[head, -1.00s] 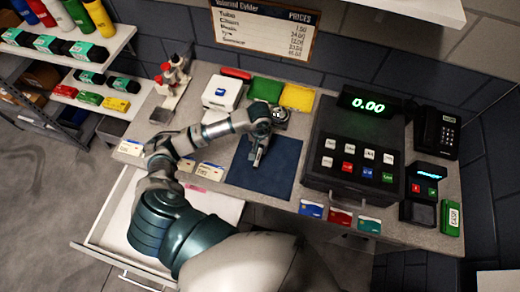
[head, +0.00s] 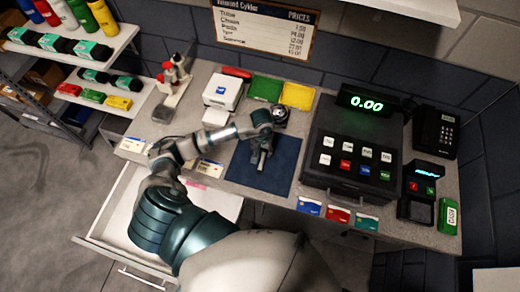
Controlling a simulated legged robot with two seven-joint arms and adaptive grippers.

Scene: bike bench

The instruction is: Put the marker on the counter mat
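The dark blue counter mat (head: 285,178) lies flat on the grey counter, left of the cash register. My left gripper (head: 262,164) points down over the middle of the mat, its fingers close to the surface. The fingers look narrow and near each other, but I cannot tell whether they are open or shut. No marker can be made out with certainty; anything between the fingers is too small to tell. My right gripper is not in view.
The cash register (head: 352,150) stands right of the mat, with several cards along the counter's front edge. A white box (head: 222,92), a green pad (head: 266,88) and a yellow pad (head: 298,95) lie behind. An open drawer (head: 110,222) juts out at front left.

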